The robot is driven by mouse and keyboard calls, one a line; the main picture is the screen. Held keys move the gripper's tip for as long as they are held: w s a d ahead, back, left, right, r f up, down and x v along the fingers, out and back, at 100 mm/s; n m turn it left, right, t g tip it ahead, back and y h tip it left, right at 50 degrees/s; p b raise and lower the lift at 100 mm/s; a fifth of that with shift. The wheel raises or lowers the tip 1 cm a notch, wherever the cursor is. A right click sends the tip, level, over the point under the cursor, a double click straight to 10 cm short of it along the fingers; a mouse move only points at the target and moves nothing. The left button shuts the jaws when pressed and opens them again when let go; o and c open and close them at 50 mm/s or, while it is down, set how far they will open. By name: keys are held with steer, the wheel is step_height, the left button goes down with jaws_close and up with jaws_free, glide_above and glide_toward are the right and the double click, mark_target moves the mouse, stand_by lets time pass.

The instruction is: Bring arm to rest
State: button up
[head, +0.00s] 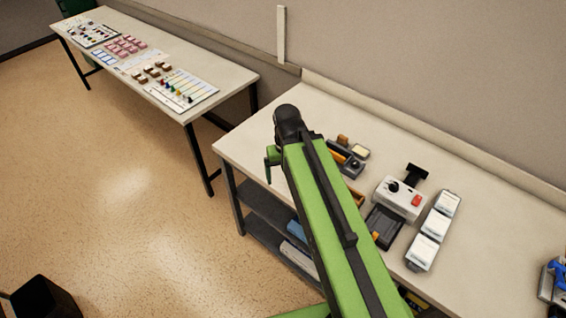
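My green and black arm (335,225) reaches up from the bottom of the head view, over the left part of the near table (265,125). Its black joint (288,122) is at the far end, above the table's left edge. A small green part (272,157) shows just left of that joint. My gripper's fingers cannot be made out; they are hidden or out of view.
On the near table stand a grey-white box with a red button (400,198), several white-topped blocks (434,228), a dark tray (384,226) and a blue item (555,282). A second table (215,72) holds cards and small pieces. A black bin (45,298) stands at lower left. Floor between is clear.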

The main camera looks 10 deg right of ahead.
step_height(320, 180, down, 11)
steer(key=b, duration=1)
steer(key=shift+r, duration=0.2)
